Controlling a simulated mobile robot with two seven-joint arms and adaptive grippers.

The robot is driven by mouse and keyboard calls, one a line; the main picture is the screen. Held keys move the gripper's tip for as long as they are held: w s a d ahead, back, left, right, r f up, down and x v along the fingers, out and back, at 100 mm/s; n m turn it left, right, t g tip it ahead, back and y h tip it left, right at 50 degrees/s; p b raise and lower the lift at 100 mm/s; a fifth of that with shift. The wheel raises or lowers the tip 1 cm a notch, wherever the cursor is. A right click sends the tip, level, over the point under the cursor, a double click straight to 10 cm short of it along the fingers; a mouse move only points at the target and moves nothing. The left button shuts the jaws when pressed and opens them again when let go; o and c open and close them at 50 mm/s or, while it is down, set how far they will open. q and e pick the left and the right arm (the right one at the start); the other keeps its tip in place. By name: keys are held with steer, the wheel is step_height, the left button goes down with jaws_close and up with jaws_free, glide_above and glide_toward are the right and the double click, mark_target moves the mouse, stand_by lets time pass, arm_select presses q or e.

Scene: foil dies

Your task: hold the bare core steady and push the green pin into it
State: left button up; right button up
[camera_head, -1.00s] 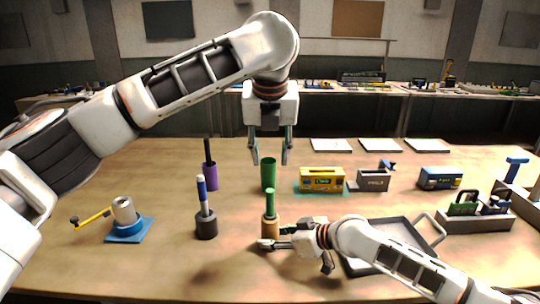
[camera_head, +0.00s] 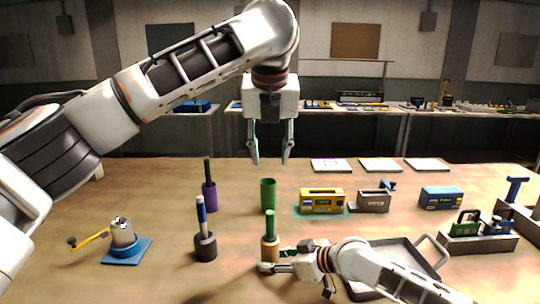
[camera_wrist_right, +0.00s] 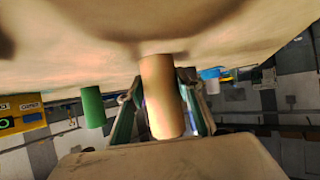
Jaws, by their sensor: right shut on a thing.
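The bare core (camera_head: 270,249) is a tan cylinder standing upright on the table in the head view. The green pin (camera_head: 270,224) stands upright out of its top; its lower end is hidden. My right gripper (camera_head: 272,267) is shut on the core from the right, low down. In the right wrist view the core (camera_wrist_right: 161,95) sits between the two fingers; the pin cannot be made out there. My left gripper (camera_head: 270,160) is open and empty, pointing down, above the pin and apart from it.
A green cup (camera_head: 268,195) stands just behind the pin. A dark holder (camera_head: 205,247) with a blue-and-white tool and a purple cup (camera_head: 210,197) are to the left. A grey tray (camera_head: 405,252) lies under my right arm. A yellow box (camera_head: 322,202) is behind right.

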steer(key=o, duration=0.9)
